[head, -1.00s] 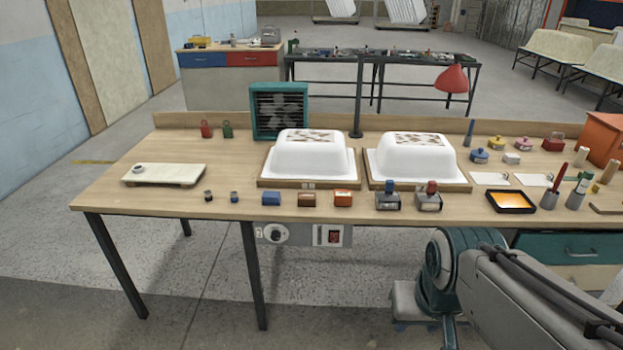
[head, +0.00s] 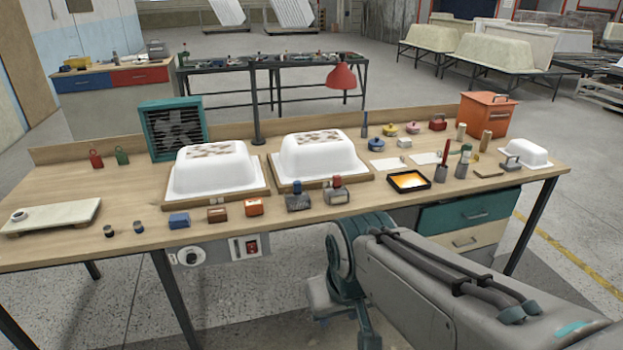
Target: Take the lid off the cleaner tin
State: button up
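Several small lidded containers stand at the back right of the workbench in the head view. They are a blue one (head: 375,144), a yellow one (head: 390,129), a pink one (head: 412,128) and a red one (head: 437,122). They appear closed, with small knobs or handles on top. I cannot tell which one, if any, is the cleaner tin; no label is readable. My arm (head: 430,275) reaches in from the lower right, in front of the bench and below its top. My gripper's fingers cannot be made out.
Two white tub shells (head: 214,168) (head: 318,155) on wooden boards fill the bench middle. Small blocks, two stampers (head: 298,195) and an orange-lit tray (head: 409,181) line the front. Bare wood shows at front right.

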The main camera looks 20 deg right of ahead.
aim_at(376, 141)
jog(key=z, duration=0.7)
jog(key=i, duration=0.55)
jog(key=z, duration=1.15)
jog(key=i, duration=1.9)
jog(key=u, duration=1.25)
jog(key=i, duration=0.45)
jog(key=u, duration=0.6)
